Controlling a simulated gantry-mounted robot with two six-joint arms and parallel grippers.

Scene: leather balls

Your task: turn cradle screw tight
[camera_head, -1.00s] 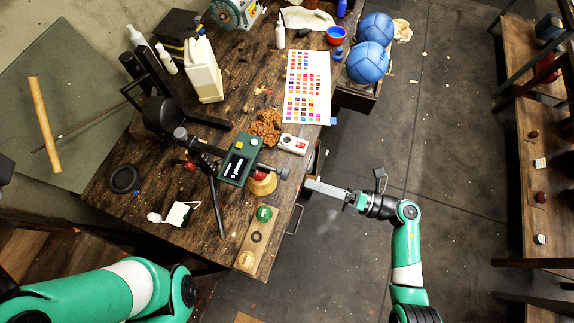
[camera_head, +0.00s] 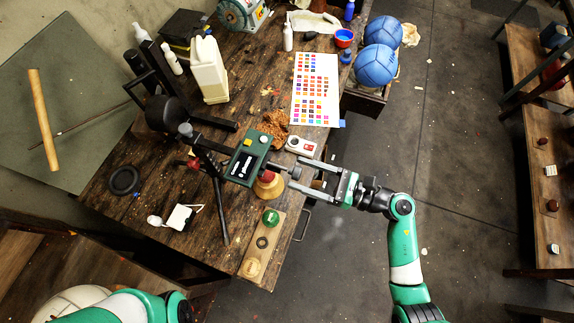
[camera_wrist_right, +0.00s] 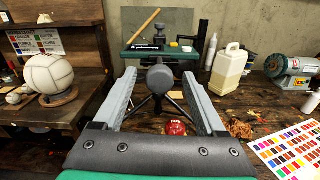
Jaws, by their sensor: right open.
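A dark round screw knob (camera_head: 294,172) sticks out at the right end of a bench-mounted cradle device. Whether the knob is level with the fingertips I cannot tell. My left arm shows at the lower left; its gripper is out of frame.
The wooden bench holds a colour chart (camera_head: 315,90), a small white device (camera_head: 301,147), a cream jug (camera_head: 209,72) and a wooden strip (camera_head: 263,243) near its right edge. Two blue balls (camera_head: 376,65) are at the back right. The floor right of the bench is open.

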